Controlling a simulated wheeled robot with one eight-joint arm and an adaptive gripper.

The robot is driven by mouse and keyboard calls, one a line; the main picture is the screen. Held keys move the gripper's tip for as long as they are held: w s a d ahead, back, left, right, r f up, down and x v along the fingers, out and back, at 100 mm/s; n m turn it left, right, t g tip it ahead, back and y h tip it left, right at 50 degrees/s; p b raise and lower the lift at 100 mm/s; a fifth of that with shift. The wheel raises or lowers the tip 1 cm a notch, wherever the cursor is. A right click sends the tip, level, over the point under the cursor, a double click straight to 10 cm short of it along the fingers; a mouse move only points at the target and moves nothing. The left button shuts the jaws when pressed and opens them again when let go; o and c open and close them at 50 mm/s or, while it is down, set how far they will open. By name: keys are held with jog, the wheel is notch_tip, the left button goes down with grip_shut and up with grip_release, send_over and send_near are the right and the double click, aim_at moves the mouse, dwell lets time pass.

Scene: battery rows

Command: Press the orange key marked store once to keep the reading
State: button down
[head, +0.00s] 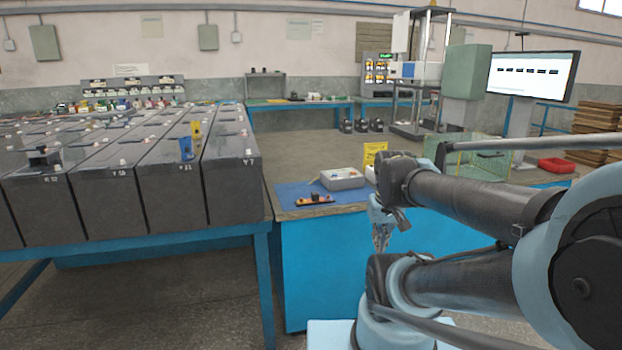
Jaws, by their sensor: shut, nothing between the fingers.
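No key marked store can be made out in the head view; any lettering is too small to read. A light grey box (343,179) with small dark and coloured details on top lies on the blue mat. A flat orange-brown item with a black block (315,200) lies nearer the mat's front edge. My gripper (381,246) is shut and empty, pointing down in front of the blue bench, to the right of and lower in the picture than both items. My arm hides part of the bench top behind it.
A yellow sign (375,156) stands behind the grey box. Large dark battery cells (232,182) fill the rack at left. A wire basket (484,160) and red tray (556,165) are at right. Floor shows between the rack and bench.

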jog(key=shift+m+g, duration=0.3)
jog(key=s+f, duration=0.2)
jog(key=s, duration=0.1)
jog(key=shift+s+f, duration=0.25)
jog(key=shift+s, duration=0.05)
